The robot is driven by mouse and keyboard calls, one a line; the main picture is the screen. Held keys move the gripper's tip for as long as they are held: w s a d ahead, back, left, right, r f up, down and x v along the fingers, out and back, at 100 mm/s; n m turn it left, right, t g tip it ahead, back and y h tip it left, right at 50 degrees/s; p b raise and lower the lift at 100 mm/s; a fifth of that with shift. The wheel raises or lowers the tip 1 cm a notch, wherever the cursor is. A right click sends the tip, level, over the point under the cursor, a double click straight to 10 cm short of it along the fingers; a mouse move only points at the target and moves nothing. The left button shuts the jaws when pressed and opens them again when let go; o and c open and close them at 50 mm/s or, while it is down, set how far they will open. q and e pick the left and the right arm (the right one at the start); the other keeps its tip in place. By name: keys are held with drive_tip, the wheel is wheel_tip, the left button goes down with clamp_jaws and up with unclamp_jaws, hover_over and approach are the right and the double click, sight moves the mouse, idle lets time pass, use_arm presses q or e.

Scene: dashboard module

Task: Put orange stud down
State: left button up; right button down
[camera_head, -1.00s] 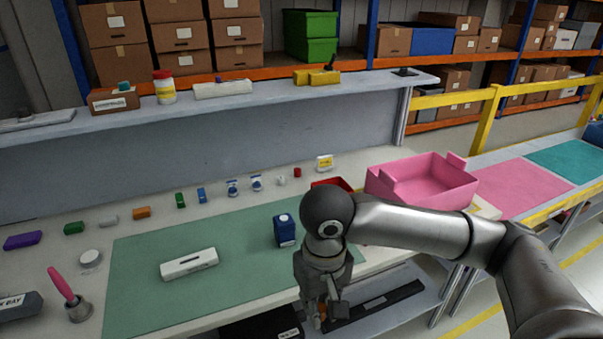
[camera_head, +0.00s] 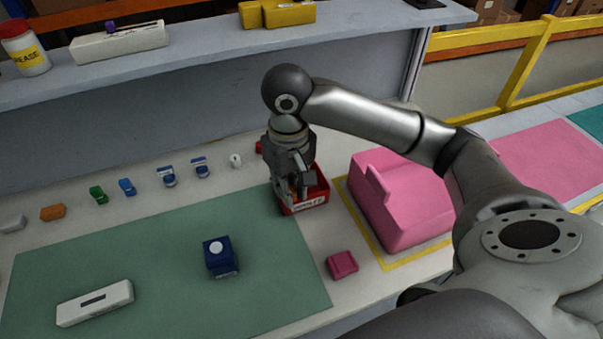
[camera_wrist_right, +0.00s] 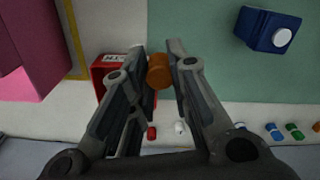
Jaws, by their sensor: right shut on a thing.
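My right gripper (camera_head: 292,196) points down at the left side of the small red bin (camera_head: 322,188) on the bench. In the right wrist view the gripper (camera_wrist_right: 158,58) is shut on the orange stud (camera_wrist_right: 159,72), a short orange cylinder between the fingertips. The red bin (camera_wrist_right: 100,72) shows just left of the stud there, partly hidden by a finger. The stud looks beside or over the bin's edge; its exact height is unclear. In the head view the stud is hidden by the gripper. My left gripper is not in view.
A pink tote (camera_head: 395,205) stands right of the bin. A small pink block (camera_head: 341,264) lies in front. A blue box (camera_head: 220,256) and a white device (camera_head: 95,303) lie on the green mat (camera_head: 160,260). Several small parts line the back.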

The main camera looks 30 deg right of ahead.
drive_tip(key=w+d+f+p, duration=0.1)
drive_tip(key=w+d+f, duration=0.3)
drive_tip(key=w+d+f+p, duration=0.1)
drive_tip(key=w+d+f, duration=0.3)
drive_tip(key=w, duration=0.1)
drive_tip(key=shift+w+d+f, duration=0.2)
drive_tip(key=shift+f, duration=0.3)
drive_tip(key=f, duration=0.1)
drive_tip(key=f+p, duration=0.1)
drive_tip(key=f, duration=0.1)
drive_tip(key=shift+w+d, duration=0.15)
drive_tip(key=shift+d, duration=0.05)
drive_tip(key=shift+f, duration=0.25)
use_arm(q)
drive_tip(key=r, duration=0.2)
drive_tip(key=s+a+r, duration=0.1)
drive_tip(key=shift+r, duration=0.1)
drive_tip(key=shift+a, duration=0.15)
use_arm(e)
drive_tip(key=shift+f, duration=0.3)
